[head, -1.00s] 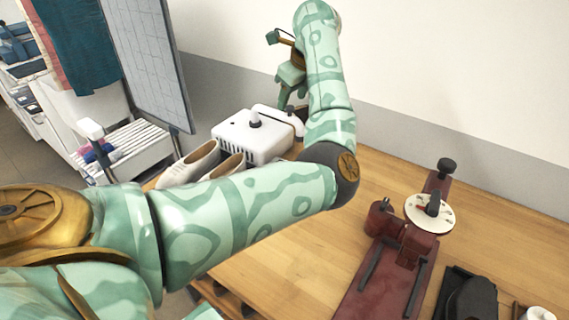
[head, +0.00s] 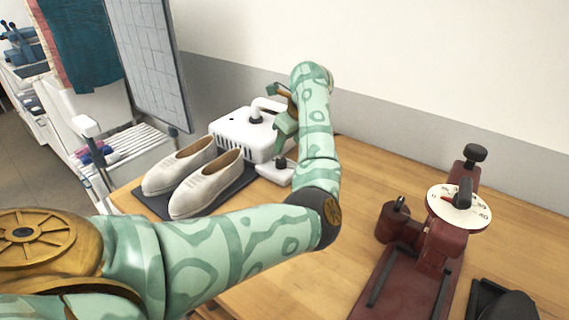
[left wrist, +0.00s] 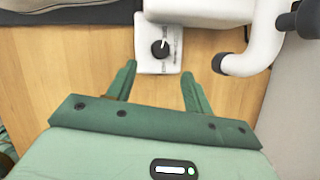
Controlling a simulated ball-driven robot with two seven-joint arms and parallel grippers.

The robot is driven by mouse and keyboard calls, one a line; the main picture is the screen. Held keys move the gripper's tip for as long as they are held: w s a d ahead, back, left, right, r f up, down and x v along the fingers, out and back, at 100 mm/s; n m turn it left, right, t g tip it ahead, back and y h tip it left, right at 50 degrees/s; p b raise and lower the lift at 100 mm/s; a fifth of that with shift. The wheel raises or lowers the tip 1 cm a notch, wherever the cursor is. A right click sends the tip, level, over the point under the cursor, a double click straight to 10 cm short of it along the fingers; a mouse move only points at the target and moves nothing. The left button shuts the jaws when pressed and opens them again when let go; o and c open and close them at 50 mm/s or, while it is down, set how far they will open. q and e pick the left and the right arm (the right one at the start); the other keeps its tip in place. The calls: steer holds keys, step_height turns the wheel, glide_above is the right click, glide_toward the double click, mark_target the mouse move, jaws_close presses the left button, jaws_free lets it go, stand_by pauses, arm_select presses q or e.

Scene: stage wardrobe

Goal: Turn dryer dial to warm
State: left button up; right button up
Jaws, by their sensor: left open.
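The dryer (head: 237,136) is a white box with a vent grille and a bent white pipe (head: 265,106), at the back of the wooden table. Its control plate (head: 276,175) sits at its front right and carries a black dial (head: 281,163). In the left wrist view the dial (left wrist: 160,49) has a white pointer tilted slightly right of straight up; the plate's markings are too small to read. My left gripper (head: 280,146) is open and empty, its two green fingers (left wrist: 159,71) apart and just short of the plate. My right gripper is not in view.
Pale shoes (head: 188,178) stand on a dark mat left of the plate. A dark red device (head: 440,240) with a round white numbered disc stands at the right. The bent pipe (left wrist: 262,45) is close to the right of the dial. Bare tabletop lies in between.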

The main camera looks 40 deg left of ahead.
mark_target(282, 161)
arm_select(q)
steer(key=b+x, duration=0.2)
steer(key=x, duration=0.6)
steer(key=shift+a+f, duration=0.1)
steer(key=shift+f, duration=0.1)
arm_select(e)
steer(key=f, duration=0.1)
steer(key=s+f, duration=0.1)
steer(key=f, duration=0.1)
arm_select(q)
steer(key=c, duration=1)
